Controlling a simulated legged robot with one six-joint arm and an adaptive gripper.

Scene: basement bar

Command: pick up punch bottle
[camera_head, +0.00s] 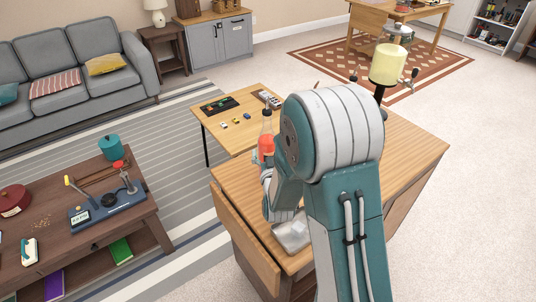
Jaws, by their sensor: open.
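A clear bottle with orange-red liquid and a dark top, which looks like the punch bottle (266,147), stands upright at the far left part of the wooden bar cabinet top. My arm rises in front of the cabinet and bends down at its left side. My gripper (266,178) shows only in small part, just below and in front of the bottle in the picture. It is open, and its fingers are largely hidden by my arm. I cannot tell whether it touches the bottle, whose lower part is partly covered.
A silver tray (293,235) lies on the cabinet top (405,150), close to my wrist. A pale yellow cylinder on a dark stem (387,64) stands behind my arm. A low wooden table (225,138) with small items is beyond; a dark coffee table (150,212) is left.

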